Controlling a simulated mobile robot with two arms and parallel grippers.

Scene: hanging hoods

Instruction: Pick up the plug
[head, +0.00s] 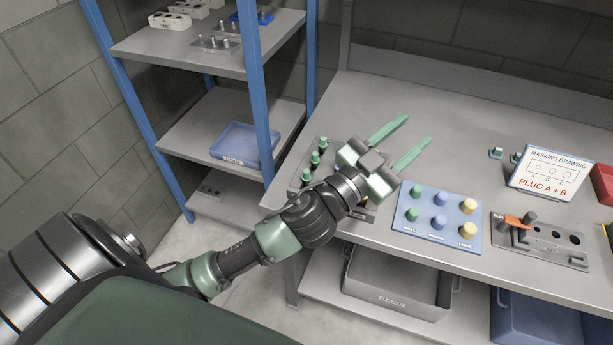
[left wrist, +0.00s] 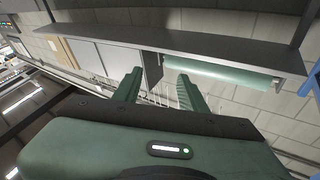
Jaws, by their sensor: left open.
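Plugs stand on a light blue board (head: 430,238) on the bench: green plugs (head: 414,192) at left, blue plugs (head: 439,221) in the middle, yellow plugs (head: 468,206) at right. My left gripper (head: 418,129) is open and empty above the bench, behind the board, its green fingers pointing to the back right. In the left wrist view, the open fingers (left wrist: 160,76) have nothing between them. More green-topped pieces (head: 315,159) stand on a grey plate at the bench's left end, partly hidden by my left arm. My right gripper is out of view.
A sign (head: 552,172) reads "PLUG A + B". Right of the board lies a metal plate (head: 562,247) with holes and an orange-and-dark piece. Small green pieces (head: 496,153) lie behind. A blue-post shelf (head: 205,128) stands left; a grey bin (head: 385,285) sits below.

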